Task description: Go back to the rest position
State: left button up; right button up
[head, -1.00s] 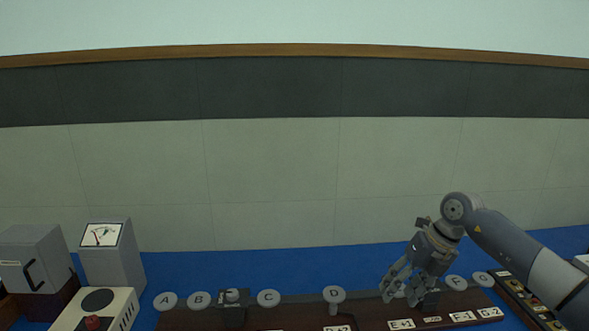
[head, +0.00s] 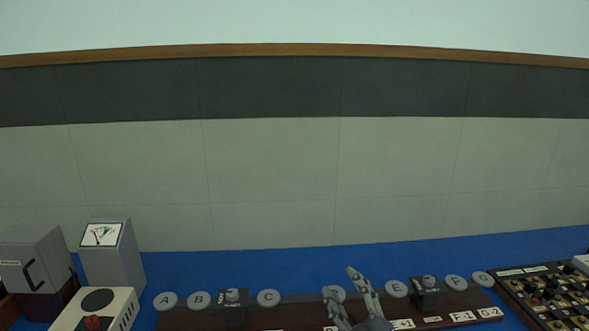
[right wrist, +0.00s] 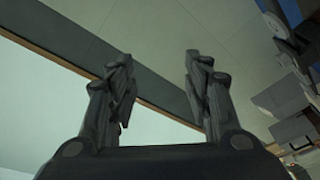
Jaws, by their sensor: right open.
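My right gripper (head: 348,290) shows at the bottom of the head view, in front of the disc marked D on the wooden rail. Its fingers point up and are apart. In the right wrist view the same gripper (right wrist: 155,85) is open with nothing between its fingers, and the wall is behind it. My left gripper is in neither view.
A dark wooden rail (head: 270,317) with lettered discs runs along the blue bench (head: 220,268). Two dark holders (head: 426,293) (head: 232,298) stand on it. A tray of small parts (head: 540,290) lies right.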

jog(key=s+d+f+m+g+h, duration=0.1)
jog(key=s+d+f+m+g, duration=0.1)
jog(key=s+f, duration=0.1)
jog(key=s+d+f+m+g+h, duration=0.2)
jog(key=s+d+f, duration=0.1)
jog(key=f, duration=0.3)
jog(key=s+d+f+m+g+h, duration=0.2)
jog(key=s+d+f+m, duration=0.1)
jog(key=s+f, duration=0.1)
jog(key=shift+s+d+f, duration=0.15)
jog(key=shift+s+f, duration=0.05)
jog(key=shift+f, duration=0.5)
jog(key=s+d+f+m+g, duration=0.1)
jog(key=s+f+g, duration=0.4)
jog(key=s, duration=0.6)
jog(key=s+d+f+m+g, duration=0.15)
jog(key=s+f+g, duration=0.3)
jog(key=s, duration=0.65)
notch_tip(320, 180, down, 27)
jog(key=s+g, duration=0.1)
jog(key=s, duration=0.1)
jog(key=s+d+f+g, duration=0.1)
jog(key=s+d+f, duration=0.1)
jog(key=s+f, duration=1.3)
jog(key=shift+s+f, duration=0.35)
jog(key=shift+s, duration=0.45)
